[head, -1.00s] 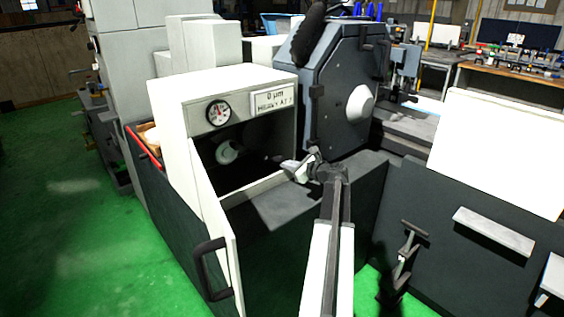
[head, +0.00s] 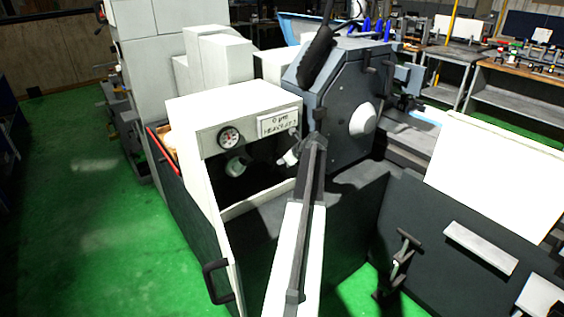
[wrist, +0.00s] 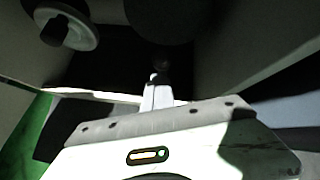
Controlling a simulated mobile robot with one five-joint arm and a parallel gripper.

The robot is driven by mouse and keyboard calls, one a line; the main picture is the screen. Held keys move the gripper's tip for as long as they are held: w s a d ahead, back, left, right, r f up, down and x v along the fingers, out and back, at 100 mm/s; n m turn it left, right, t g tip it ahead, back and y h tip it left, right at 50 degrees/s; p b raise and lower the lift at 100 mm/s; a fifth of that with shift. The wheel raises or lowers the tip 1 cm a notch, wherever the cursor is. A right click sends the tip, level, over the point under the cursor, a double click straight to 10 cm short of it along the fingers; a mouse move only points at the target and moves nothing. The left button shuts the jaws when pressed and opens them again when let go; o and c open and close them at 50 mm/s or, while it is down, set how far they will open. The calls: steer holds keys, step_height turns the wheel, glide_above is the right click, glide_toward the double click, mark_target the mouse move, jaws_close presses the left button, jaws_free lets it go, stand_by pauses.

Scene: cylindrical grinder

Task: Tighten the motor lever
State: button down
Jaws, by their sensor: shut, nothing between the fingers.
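The white cabinet (head: 185,113) stands open, and its inside is dark. A pale round part (head: 238,166) sits inside it; a pale disc with a dark knob (wrist: 67,25) shows at upper left in the wrist view. I cannot tell for sure which part is the motor lever. My gripper (head: 289,158) is at the right side of the cabinet opening, right of the round part and apart from it. In the wrist view my gripper (wrist: 157,92) is shut and empty, with a small dark shape (wrist: 160,66) just beyond its tip.
The dark grinder housing (head: 338,90) rises right behind the gripper. A gauge (head: 229,137) sits above the opening. Green floor (head: 100,250) is free at left.

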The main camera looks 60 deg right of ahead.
steer(key=shift+w+d+r+p, duration=0.6)
steer(key=shift+w+d+r, duration=0.05)
steer(key=shift+d+r, duration=0.25)
steer(key=shift+w+a, duration=0.1)
steer(key=s+d+f+p+v, duration=0.1)
steer(key=p+v, duration=0.6)
steer(key=v, duration=0.5)
steer(key=shift+s+p, duration=0.15)
steer(key=shift+p, duration=0.2)
